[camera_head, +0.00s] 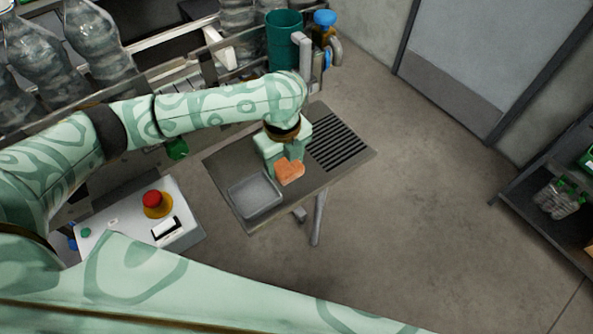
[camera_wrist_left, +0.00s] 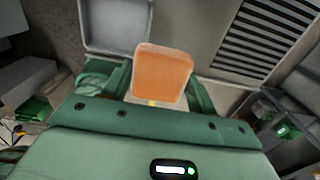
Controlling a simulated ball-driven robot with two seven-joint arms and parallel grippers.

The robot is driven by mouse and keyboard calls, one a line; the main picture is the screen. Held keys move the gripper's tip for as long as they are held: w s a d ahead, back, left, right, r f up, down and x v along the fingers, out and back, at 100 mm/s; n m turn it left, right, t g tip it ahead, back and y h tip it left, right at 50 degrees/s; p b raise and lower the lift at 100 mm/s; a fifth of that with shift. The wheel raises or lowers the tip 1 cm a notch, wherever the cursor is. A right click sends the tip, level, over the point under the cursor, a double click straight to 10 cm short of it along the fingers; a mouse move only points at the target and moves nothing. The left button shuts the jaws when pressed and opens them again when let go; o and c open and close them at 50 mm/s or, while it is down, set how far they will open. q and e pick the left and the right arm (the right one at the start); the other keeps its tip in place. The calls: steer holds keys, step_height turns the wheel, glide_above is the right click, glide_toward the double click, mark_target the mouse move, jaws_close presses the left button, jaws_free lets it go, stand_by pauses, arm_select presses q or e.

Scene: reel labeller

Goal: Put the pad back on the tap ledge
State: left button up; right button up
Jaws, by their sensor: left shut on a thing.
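The orange pad (camera_head: 290,172) is in my left gripper (camera_head: 281,160), over the small grey table between a tray and a slatted grille. My left gripper is shut on the pad. In the left wrist view the pad (camera_wrist_left: 162,73) sits between the two green fingers of the gripper (camera_wrist_left: 160,90). I cannot tell whether the pad touches the table top. The tap (camera_head: 305,55) seems to be the grey fitting at the table's far end, beside a green cup. I cannot make out its ledge clearly. My right gripper is not in view.
A shallow grey tray (camera_head: 236,205) lies at the table's near left, and a dark slatted grille (camera_head: 338,146) at its right. A control box with a red button (camera_head: 152,198) stands at the left. Large bottles (camera_head: 97,45) line the conveyor behind.

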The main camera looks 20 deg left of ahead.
mark_target(296, 162)
arm_select(q)
steer(key=w+f, duration=0.1)
steer(key=f, duration=0.1)
steer(key=w+d+f+b, duration=0.1)
steer(key=w+f+b, duration=0.1)
steer(key=w+f, duration=0.1)
steer(key=shift+d+f, duration=0.2)
steer(key=shift+f, duration=0.15)
step_height(296, 162, down, 3)
steer(key=shift+w+f+b, duration=0.1)
steer(key=shift+w+b, duration=0.05)
steer(key=shift+b, duration=0.55)
steer(key=o, duration=0.9)
steer(key=shift+o, duration=0.2)
step_height(296, 162, up, 12)
steer(key=p, duration=0.4)
